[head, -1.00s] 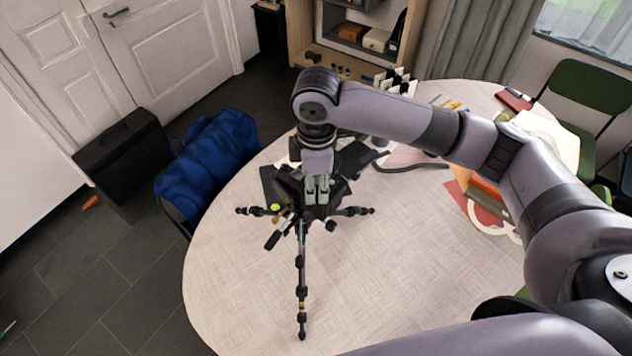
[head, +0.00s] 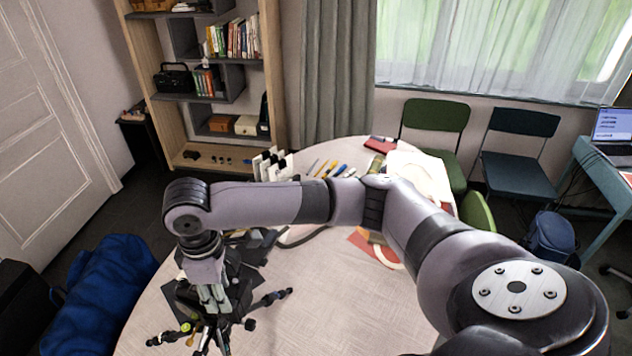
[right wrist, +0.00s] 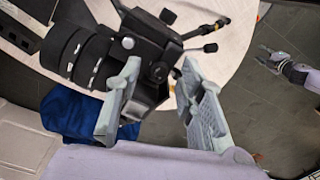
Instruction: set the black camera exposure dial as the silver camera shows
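The black camera (right wrist: 90,55) is mounted on the tripod (head: 222,340) and shows its ribbed lens in the right wrist view. A small grey round knob (right wrist: 128,42) is on its body; I cannot read any dial marks. My right gripper (right wrist: 160,68) is open, with its two fingers apart over the camera and tripod head. In the head view the right gripper (head: 213,298) hangs down over the tripod and hides much of the camera. My left gripper (right wrist: 268,58) is small at the right of the right wrist view and looks open and empty. I cannot make out a silver camera.
The round pale table (head: 310,310) has a clear area right of the tripod. Pens (head: 328,168), white cards (head: 270,165) and papers (head: 420,175) lie at its back. A blue bag (head: 105,290) is at the left. A shelf (head: 205,80) and chairs (head: 435,120) stand behind.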

